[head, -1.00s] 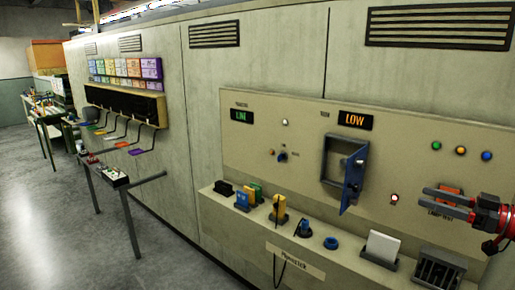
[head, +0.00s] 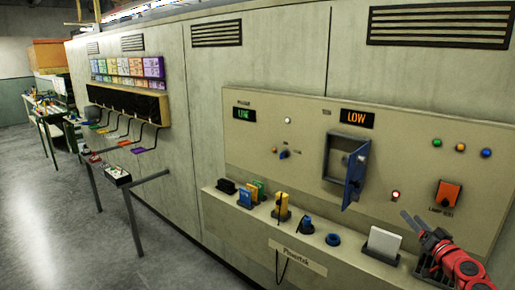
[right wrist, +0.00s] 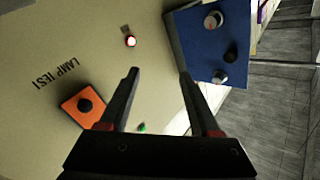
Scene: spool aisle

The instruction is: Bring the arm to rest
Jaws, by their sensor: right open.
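My right gripper (head: 412,221) shows at the lower right of the head view, at the end of a red arm. It is in front of the panel's shelf, right of a white card in a holder (head: 383,243). In the right wrist view its two fingers (right wrist: 157,75) are apart with nothing between them. The orange lamp test switch (head: 447,194) is above and right of the gripper in the head view. It also shows in the right wrist view (right wrist: 84,106), left of the fingers. My left gripper is not in view.
A small blue door (head: 356,172) stands open on the panel (head: 300,125), jutting outward. It also shows in the right wrist view (right wrist: 212,42), close to the right finger in the picture. The shelf holds several coloured tools. A rail stand (head: 118,178) and open floor (head: 50,220) are at left.

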